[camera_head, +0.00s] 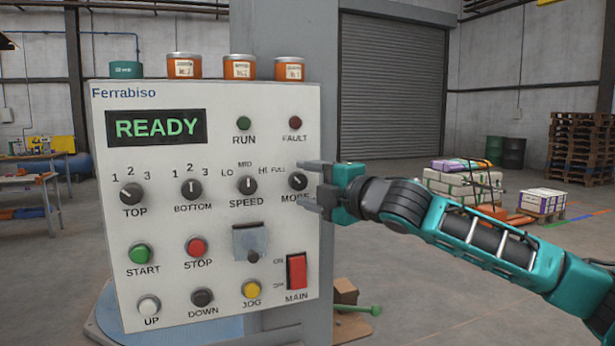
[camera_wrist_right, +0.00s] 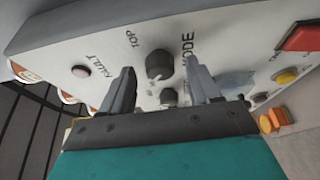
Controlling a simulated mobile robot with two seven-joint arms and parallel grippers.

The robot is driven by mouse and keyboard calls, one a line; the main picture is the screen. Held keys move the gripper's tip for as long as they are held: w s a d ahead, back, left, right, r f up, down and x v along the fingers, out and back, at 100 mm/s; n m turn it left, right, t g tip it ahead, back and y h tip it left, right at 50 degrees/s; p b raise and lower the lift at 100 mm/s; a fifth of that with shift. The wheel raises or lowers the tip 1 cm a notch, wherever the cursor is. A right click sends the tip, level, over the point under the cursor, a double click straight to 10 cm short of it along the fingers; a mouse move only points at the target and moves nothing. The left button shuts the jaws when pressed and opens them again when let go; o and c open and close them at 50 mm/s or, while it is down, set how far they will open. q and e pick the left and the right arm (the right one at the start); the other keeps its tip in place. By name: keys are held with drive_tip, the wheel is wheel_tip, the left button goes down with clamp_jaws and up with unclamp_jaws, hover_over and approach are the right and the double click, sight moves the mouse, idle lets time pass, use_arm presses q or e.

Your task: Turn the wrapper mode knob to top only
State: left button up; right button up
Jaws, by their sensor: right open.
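The black MODE knob (camera_head: 298,181) is at the right end of the knob row on the white control panel (camera_head: 222,215). Its pale mark seems to point up and left, toward FULL. My right gripper (camera_head: 306,185) is open at the panel's right edge, one finger above the knob and one below. In the right wrist view the knob (camera_wrist_right: 160,64) shows between the two spread fingers (camera_wrist_right: 160,76), with the TOP label above left and MODE to the right. I cannot tell whether a finger touches it. My left gripper is not in view.
The SPEED knob (camera_head: 247,186) is close by on the left. The FAULT lamp (camera_head: 295,123) is above and the red MAIN switch (camera_head: 297,271) below. Several cans (camera_head: 239,67) stand on the panel top.

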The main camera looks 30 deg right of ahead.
drive_tip(key=shift+w+a, duration=0.1)
drive_tip(key=shift+w, duration=0.2)
